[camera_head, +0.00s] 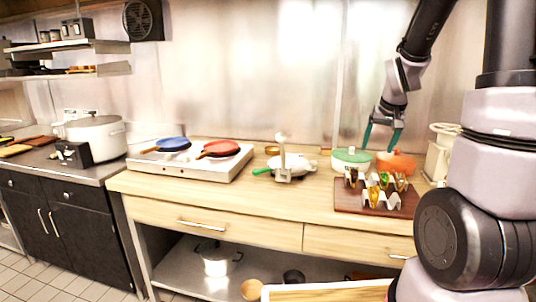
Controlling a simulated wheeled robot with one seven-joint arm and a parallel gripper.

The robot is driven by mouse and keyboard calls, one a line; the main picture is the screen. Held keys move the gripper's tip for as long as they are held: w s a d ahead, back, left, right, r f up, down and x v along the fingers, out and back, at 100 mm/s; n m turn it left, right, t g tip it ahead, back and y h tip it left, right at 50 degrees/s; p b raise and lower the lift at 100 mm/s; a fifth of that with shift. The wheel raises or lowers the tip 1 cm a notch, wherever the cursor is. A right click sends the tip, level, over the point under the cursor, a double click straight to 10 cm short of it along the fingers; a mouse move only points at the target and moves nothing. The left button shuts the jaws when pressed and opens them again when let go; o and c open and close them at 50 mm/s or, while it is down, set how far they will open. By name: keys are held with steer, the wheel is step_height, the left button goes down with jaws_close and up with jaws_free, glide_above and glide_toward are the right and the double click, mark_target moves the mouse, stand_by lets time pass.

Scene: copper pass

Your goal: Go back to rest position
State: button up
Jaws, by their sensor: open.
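My gripper (384,137) hangs above the right part of the wooden counter, with its two teal fingers spread apart and nothing between them. A pot with a green lid (352,156) stands just left of and below the fingertips. An orange pot (396,163) stands just right of and below them. I cannot tell whether the fingers touch either pot. My arm comes down from the top right of the view.
A brown board with a taco rack (381,200) lies in front of the pots. A white appliance (438,152) stands at right. A white stove (187,163) carries a blue pan (174,144) and a red pan (220,148). A white device (283,165) stands mid-counter. Bare wood lies before it.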

steer(key=s+a+r+t+y, duration=0.1)
steer(key=s+a+r, duration=0.4)
steer(key=s+r, duration=0.3)
steer(key=s+a+r+t+y, duration=0.1)
steer(key=s+a+r, duration=0.5)
steer(key=s, duration=0.6)
step_height(320, 180, up, 2)
steer(key=shift+s+r+y, duration=0.1)
steer(key=shift+s+y, duration=0.15)
steer(key=shift+y, duration=0.15)
